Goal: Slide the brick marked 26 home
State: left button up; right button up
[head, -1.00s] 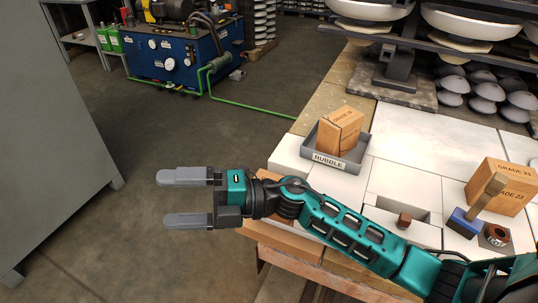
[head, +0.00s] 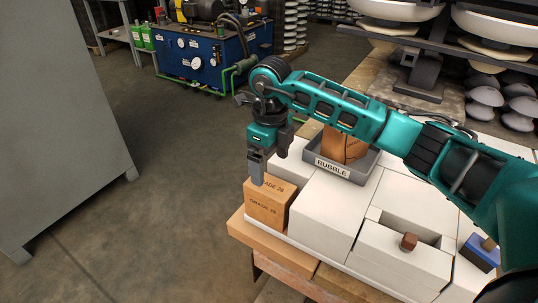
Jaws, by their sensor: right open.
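An orange-brown brick (head: 268,206) stands at the near-left corner of the white blockwork. It is marked GRADE and a number that could be 26 or 28; the small print is not clear. My right gripper (head: 271,168) points down just above and behind this brick, with its fingers apart and nothing seen between them. The nearer finger comes down in front of the brick's back edge; I cannot tell whether it touches. My left gripper is out of view.
A grey tray labelled RUBBLE (head: 333,168) holds another brown brick (head: 343,146), partly behind my right arm. White blocks (head: 330,212) fill the bench, with a recess holding a small brown knob (head: 408,242). A blue-based tool (head: 481,252) lies right. Open floor (head: 150,215) lies left.

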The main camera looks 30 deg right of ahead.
aim_at(275, 196)
notch_tip(275, 196, down, 11)
jog(key=shift+b, duration=0.8)
jog(key=c, duration=1.4)
jog(key=shift+s+d+p, duration=0.35)
jog(key=shift+s+p, duration=0.1)
jog(key=shift+s, duration=0.15)
jog(key=o, duration=1.4)
jog(key=shift+o, duration=0.2)
